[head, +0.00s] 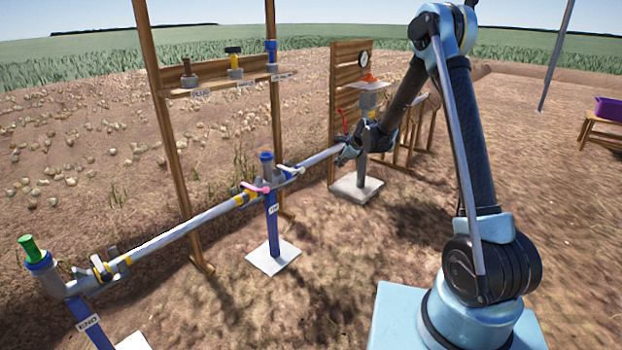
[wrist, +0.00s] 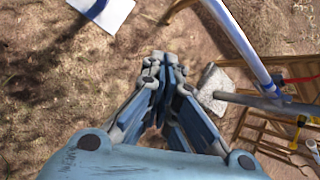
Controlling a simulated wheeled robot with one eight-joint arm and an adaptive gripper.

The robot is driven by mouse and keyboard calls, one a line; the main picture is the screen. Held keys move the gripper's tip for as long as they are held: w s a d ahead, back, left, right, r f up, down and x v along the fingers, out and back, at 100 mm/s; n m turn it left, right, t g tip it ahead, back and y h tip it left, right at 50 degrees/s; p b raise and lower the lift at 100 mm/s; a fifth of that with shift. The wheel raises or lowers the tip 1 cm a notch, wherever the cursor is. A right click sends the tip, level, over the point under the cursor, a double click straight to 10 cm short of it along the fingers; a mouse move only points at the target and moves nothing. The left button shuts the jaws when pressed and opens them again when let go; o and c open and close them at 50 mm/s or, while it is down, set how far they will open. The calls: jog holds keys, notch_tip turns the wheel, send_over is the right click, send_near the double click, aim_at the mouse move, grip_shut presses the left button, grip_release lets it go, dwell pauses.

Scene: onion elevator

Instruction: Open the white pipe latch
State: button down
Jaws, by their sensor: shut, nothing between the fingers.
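The white latch (head: 290,169) sits on the pipe joint just right of the middle post, labelled like TEE. It is small in the head view, and I cannot tell its exact position. I cannot make it out in the wrist view. My gripper (head: 343,157) is at the right end of the pipe (head: 322,157) in the head view, to the right of the white latch and apart from it. In the wrist view my gripper (wrist: 161,60) is shut and empty, with the pipe (wrist: 238,38) passing to its right.
A pink latch (head: 256,188) is left of the middle post (head: 272,225). A green-capped end fitting (head: 30,249) stands at far left. A wooden shelf (head: 225,85) holds several fittings behind the pipe. A gauge board (head: 347,70) stands near my arm. Bare soil lies in front.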

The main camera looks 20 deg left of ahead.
jog(key=w+a+f+m, duration=0.1)
jog(key=a+f+m, duration=0.1)
jog(key=a+f, duration=0.5)
jog(key=shift+w+f+y, duration=0.15)
jog(key=shift+f+y, duration=0.15)
jog(key=shift+y, duration=0.1)
jog(key=shift+a+f, duration=0.1)
jog(key=shift+a, duration=0.05)
jog(key=x, duration=1)
jog(key=shift+s+a+r, duration=0.1)
jog(key=shift+a+r, duration=0.4)
jog(key=shift+r, duration=0.4)
jog(key=shift+s+a+r, duration=0.1)
jog(key=shift+a+r, duration=0.45)
jog(key=shift+r, duration=0.35)
